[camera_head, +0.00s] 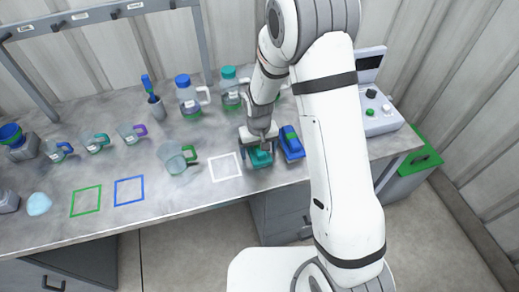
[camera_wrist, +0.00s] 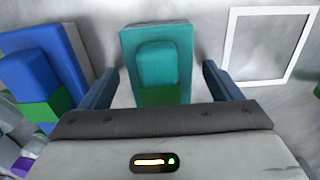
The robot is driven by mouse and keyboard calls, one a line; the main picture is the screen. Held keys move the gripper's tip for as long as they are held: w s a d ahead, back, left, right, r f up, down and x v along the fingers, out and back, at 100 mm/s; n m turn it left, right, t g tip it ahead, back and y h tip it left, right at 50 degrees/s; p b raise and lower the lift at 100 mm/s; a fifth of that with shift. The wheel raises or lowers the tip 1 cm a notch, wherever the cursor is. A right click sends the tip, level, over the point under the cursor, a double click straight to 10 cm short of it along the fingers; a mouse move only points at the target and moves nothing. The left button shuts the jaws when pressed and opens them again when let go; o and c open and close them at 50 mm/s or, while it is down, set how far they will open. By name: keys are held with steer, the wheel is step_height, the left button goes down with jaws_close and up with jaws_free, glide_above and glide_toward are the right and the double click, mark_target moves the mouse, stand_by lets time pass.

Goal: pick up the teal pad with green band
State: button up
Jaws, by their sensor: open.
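The teal pad with green band (camera_head: 260,157) lies on the grey bench, just right of a white square outline. In the wrist view the teal pad (camera_wrist: 128,45) has a raised teal block on top, with a green part nearest my gripper. My gripper (camera_head: 260,143) is directly above it, pointing down. In the wrist view my gripper's fingers (camera_wrist: 160,85) are apart, one on each side of the pad, with gaps showing between fingers and pad. The pad's near end is hidden behind the gripper body.
A blue pad with a green part (camera_head: 291,143) lies close on the right; it also shows in the wrist view (camera_wrist: 35,75). The white outline (camera_head: 226,166) is empty. Bottles and jugs stand behind and left. A control box (camera_head: 378,112) stands at the right.

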steer(key=shift+f, duration=0.2)
steer(key=shift+c, duration=0.5)
steer(key=c, duration=1)
step_height(320, 180, up, 10)
steer(key=shift+r+b, duration=0.1)
steer(key=shift+b, duration=0.85)
